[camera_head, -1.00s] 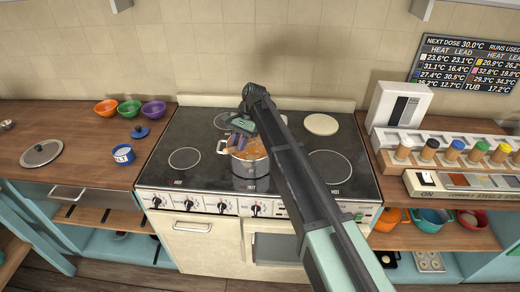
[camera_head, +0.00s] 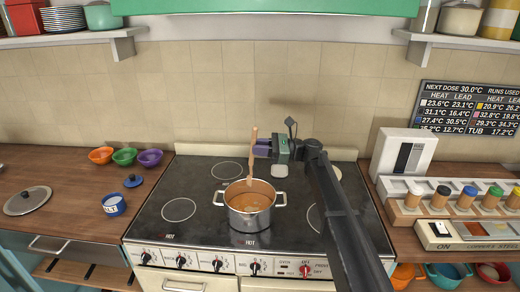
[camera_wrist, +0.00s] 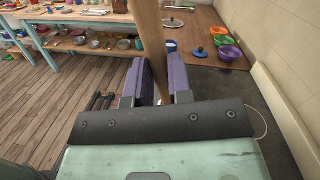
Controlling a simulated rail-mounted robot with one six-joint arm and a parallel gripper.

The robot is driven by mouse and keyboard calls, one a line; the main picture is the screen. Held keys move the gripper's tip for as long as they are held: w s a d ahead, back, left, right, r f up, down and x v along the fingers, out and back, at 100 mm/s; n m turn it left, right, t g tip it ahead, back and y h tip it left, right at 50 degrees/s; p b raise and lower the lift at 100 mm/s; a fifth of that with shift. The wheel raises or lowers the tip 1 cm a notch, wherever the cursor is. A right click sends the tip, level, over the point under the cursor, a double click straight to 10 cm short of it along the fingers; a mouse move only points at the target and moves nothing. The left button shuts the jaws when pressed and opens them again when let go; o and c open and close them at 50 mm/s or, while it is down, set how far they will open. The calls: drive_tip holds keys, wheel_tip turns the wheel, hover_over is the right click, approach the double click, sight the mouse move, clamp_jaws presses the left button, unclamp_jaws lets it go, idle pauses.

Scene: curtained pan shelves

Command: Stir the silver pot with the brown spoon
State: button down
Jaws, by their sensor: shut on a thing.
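The silver pot (camera_head: 250,217) stands on the front middle of the black stove top, with orange-brown contents inside. The brown spoon (camera_head: 252,150) is upright, and its lower end reaches down to the inside of the pot's rim at the back. My gripper (camera_head: 262,148) is shut on the spoon's handle, above and behind the pot. In the wrist view, the spoon (camera_wrist: 150,40) runs between the two purple fingers (camera_wrist: 162,80). The spoon's lower tip is hidden or too small to tell.
The stove (camera_head: 178,210) has bare burners around the pot. Orange, green and purple bowls (camera_head: 124,156), a salt container (camera_head: 113,204) and a lid (camera_head: 27,201) sit on the left counter. A rack of jars (camera_head: 443,195) stands right. Shelves (camera_head: 72,42) hang above.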

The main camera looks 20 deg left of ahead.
wheel_tip(320, 180, down, 12)
drive_tip(key=b, duration=1.1)
idle(1.0)
drive_tip(key=shift+s, duration=0.1)
